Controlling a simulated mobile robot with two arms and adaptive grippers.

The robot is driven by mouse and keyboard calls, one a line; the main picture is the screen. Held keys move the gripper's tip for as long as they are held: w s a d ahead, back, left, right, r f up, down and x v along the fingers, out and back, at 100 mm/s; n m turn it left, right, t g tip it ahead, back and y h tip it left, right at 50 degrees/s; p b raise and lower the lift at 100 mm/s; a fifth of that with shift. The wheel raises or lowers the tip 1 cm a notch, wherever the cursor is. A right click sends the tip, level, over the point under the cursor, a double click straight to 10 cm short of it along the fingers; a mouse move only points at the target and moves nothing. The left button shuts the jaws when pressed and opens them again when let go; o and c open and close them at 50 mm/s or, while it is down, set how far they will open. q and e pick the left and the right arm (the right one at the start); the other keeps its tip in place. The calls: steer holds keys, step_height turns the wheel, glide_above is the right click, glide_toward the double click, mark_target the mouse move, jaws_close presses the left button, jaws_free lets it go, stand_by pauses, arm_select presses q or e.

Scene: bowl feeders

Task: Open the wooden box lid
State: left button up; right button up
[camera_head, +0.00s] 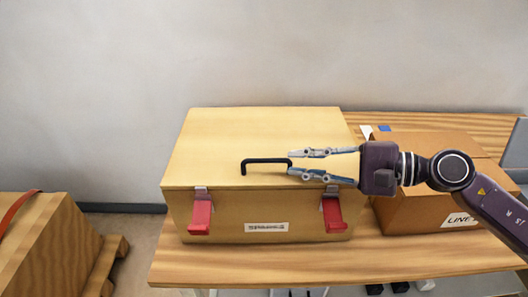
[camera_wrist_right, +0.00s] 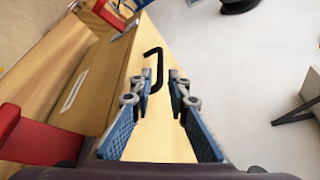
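The wooden box (camera_head: 210,222) stands on a wooden table, and its lid (camera_head: 215,130) is down. A black handle (camera_head: 262,160) is on the lid, and two red latches (camera_head: 200,215) hang on the front. My right gripper (camera_head: 289,163) comes in from the right over the lid, fingers spread, at the handle's right end. In the right wrist view the handle (camera_wrist_right: 158,62) shows ahead, with its near end close to the open fingertips (camera_wrist_right: 158,85). Nothing is gripped. My left gripper is not in view.
A brown cardboard box (camera_head: 410,205) with a label stands on the table (camera_head: 270,262) just right of the wooden box. Another wooden crate (camera_head: 45,245) is at the lower left. A plain wall (camera_head: 265,55) is behind.

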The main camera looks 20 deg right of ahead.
mark_target(274, 161)
steer(key=shift+w+a+p, duration=0.35)
steer(key=shift+a, duration=0.35)
steer(key=shift+w+a+f+p, duration=0.1)
steer(key=shift+w+a+p, duration=0.25)
steer(key=shift+w+a, duration=0.2)
steer(key=shift+p+x, duration=0.9)
steer(key=shift+x, duration=0.65)
steer(key=shift+w+a+f, duration=0.35)
steer(key=shift+a, duration=0.2)
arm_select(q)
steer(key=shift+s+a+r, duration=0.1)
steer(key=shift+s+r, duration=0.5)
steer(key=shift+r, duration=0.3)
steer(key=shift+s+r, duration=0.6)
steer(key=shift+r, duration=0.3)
arm_select(e)
jaws_close()
